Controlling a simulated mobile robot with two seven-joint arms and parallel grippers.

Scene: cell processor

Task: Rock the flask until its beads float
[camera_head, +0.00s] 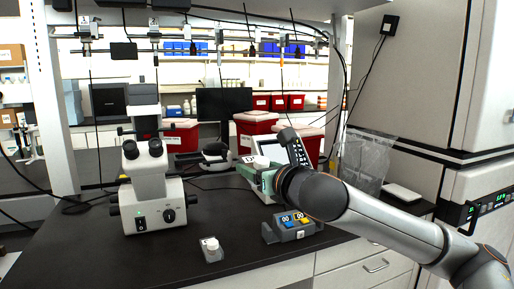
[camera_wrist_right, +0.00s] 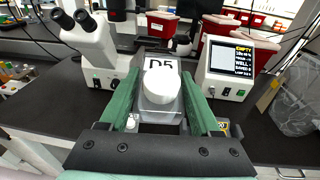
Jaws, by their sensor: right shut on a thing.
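My right gripper (camera_head: 264,182) is raised above the bench in the head view. In the right wrist view its green fingers (camera_wrist_right: 165,100) are shut on a flask (camera_wrist_right: 160,84) with a round white cap and a "D5" label. The flask's pale top also shows in the head view (camera_head: 250,159), with the gripper hiding most of its body. I cannot see any beads in it. A second small clear flask (camera_head: 211,250) with a white cap stands on the bench near the front, apart from the gripper. My left gripper is not in view.
A microscope (camera_head: 150,190) stands at the left. A grey box with blue and yellow displays (camera_head: 292,226) sits below my right gripper. A screen device reading "EMPTY" (camera_wrist_right: 232,65) stands behind, near red bins (camera_head: 254,122). The black bench (camera_head: 160,262) is clear at the front left.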

